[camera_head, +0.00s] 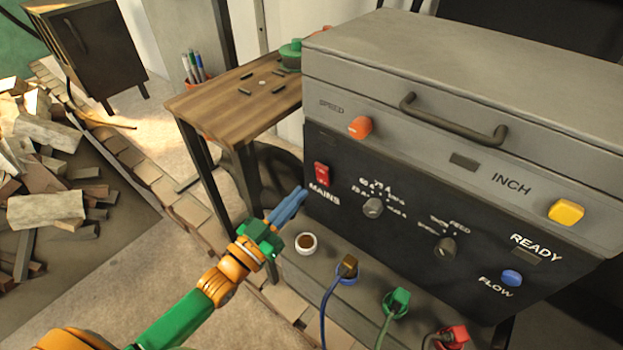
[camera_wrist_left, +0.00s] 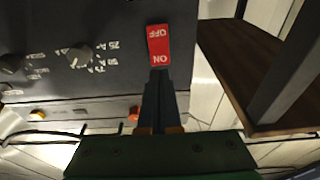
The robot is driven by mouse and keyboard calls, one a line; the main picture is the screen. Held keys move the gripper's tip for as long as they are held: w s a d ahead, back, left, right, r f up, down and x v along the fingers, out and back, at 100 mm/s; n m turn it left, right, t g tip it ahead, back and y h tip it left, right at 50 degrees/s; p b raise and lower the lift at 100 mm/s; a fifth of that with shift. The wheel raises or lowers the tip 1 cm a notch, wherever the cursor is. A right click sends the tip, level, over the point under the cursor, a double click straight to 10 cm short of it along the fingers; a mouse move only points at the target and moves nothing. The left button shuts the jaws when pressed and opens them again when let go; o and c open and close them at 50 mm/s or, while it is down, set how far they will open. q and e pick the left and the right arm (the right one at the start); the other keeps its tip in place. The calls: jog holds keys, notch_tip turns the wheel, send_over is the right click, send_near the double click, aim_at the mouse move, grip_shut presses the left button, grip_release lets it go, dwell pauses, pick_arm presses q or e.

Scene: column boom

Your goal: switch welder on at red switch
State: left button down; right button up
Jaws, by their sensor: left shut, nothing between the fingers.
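The welder (camera_head: 440,190) is a large grey box with a black front panel. Its red rocker switch (camera_head: 321,174) sits at the panel's left end above the word MAINS. In the left wrist view the red switch (camera_wrist_left: 159,45) shows upside-down OFF and ON lettering, with the ON end nearer my fingers. My left gripper (camera_head: 300,192) is shut and empty, its blue fingers pointing up at the panel just below and left of the switch. In the wrist view the left gripper's fingertips (camera_wrist_left: 159,74) lie right by the ON end; I cannot tell whether they touch. My right gripper is out of view.
The panel has knobs (camera_head: 373,207), an orange SPEED button (camera_head: 360,127), a yellow INCH button (camera_head: 566,212) and a blue FLOW button (camera_head: 511,278). A wooden table (camera_head: 225,105) stands left of the welder.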

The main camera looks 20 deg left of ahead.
aim_at(321, 170)
pick_arm(q)
jog(key=x, duration=0.5)
jog(key=shift+w+d, duration=0.1)
jog(key=shift+w, duration=0.1)
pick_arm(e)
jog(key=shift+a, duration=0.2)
